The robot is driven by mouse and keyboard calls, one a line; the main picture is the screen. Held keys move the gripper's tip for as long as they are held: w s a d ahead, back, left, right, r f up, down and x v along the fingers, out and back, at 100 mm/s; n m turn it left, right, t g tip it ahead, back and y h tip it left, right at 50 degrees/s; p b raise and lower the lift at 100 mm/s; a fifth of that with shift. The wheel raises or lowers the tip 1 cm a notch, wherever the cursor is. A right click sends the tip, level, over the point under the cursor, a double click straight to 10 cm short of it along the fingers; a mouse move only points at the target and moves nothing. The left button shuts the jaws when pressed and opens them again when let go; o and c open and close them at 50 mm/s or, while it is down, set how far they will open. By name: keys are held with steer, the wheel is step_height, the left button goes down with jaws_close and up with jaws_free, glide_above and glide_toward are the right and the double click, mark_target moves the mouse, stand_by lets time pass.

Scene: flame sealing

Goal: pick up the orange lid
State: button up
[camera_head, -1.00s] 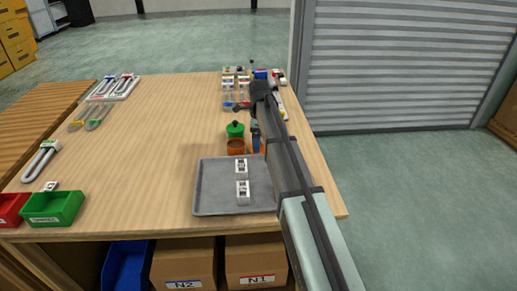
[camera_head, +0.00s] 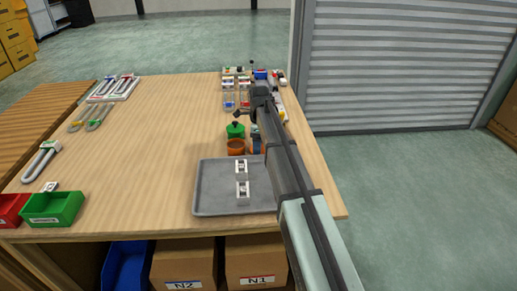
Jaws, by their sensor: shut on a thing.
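An orange lid (camera_head: 263,147) shows only in part beside my arm, at the back edge of the grey tray. My gripper (camera_head: 256,143) is small and partly covered by my own arm. It is low at the orange lid and shut on it; the fingertips and the exact contact are not clear. An orange round container (camera_head: 236,148) stands just to the left, apart from my gripper. A green-topped item (camera_head: 236,130) stands behind that container.
A grey tray (camera_head: 212,190) holds two small white blocks (camera_head: 242,188). Several small bottles and parts (camera_head: 237,90) stand at the back right. A green bin (camera_head: 54,207) and a red bin (camera_head: 10,207) sit front left. The wooden table (camera_head: 150,135) is clear at its middle.

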steer(key=shift+r, duration=0.1)
step_height(320, 180, up, 9)
steer(key=shift+a+r, duration=0.1)
steer(key=shift+a, duration=0.05)
steer(key=s+a+r, duration=0.1)
steer(key=a+r, duration=0.1)
steer(key=a, duration=0.6)
steer(key=shift+a+f, duration=0.2)
steer(key=shift+f, duration=2.9)
steer(key=shift+f, duration=0.15)
steer(key=o, duration=0.9)
